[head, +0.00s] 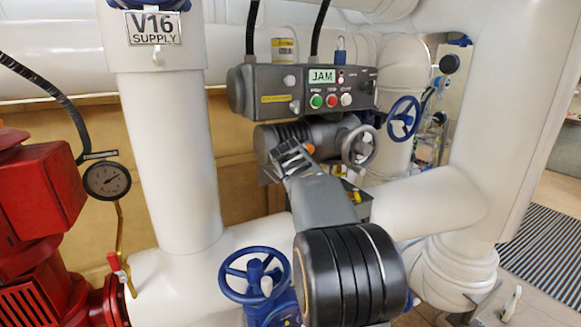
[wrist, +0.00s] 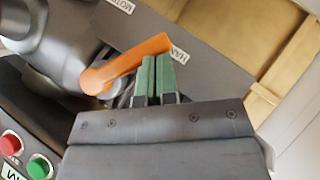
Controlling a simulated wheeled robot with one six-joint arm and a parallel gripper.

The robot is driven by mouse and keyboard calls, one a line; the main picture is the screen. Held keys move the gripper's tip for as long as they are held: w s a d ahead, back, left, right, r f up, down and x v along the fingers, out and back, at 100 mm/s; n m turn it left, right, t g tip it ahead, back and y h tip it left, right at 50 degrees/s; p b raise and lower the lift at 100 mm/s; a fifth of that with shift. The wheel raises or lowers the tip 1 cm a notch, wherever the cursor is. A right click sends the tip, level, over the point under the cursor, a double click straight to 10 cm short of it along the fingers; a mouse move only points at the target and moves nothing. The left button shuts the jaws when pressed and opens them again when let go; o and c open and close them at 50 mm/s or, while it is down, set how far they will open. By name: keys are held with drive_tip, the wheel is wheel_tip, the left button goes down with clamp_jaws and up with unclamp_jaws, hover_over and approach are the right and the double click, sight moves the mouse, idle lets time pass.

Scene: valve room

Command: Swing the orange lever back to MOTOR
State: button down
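The orange lever (wrist: 128,62) lies across the wrist view from its round pivot at the left, its free end by the HAND label (wrist: 180,53). The MOTOR label (wrist: 122,5) is at the top, away from the lever. My gripper (wrist: 157,62) has its two green-padded fingers close together, with nothing seen between them. The fingertips are at the lever's lower edge near its free end; I cannot tell whether they touch. In the head view my gripper (head: 287,155) is before the actuator, and only a small orange part of the lever (head: 308,149) shows.
The control box (head: 306,88) above reads JAM and has red and green buttons. A grey handwheel (head: 359,147) and a blue handwheel (head: 403,119) are to the right. A white pipe (head: 172,150) and a lower blue valve wheel (head: 254,276) stand left of my arm.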

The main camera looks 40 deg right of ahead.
drive_tip(key=shift+s+d+f+b, duration=0.15)
drive_tip(key=shift+d+f+b, duration=0.55)
drive_tip(key=shift+d+f, duration=0.65)
drive_tip(key=shift+d, duration=0.25)
drive_tip(key=shift+r, duration=0.1)
drive_tip(key=b+v, duration=0.2)
drive_tip(key=v, duration=1.1)
drive_tip(key=shift+s+a+r, duration=0.2)
drive_tip(key=shift+s+a, duration=0.05)
drive_tip(key=shift+a, duration=0.1)
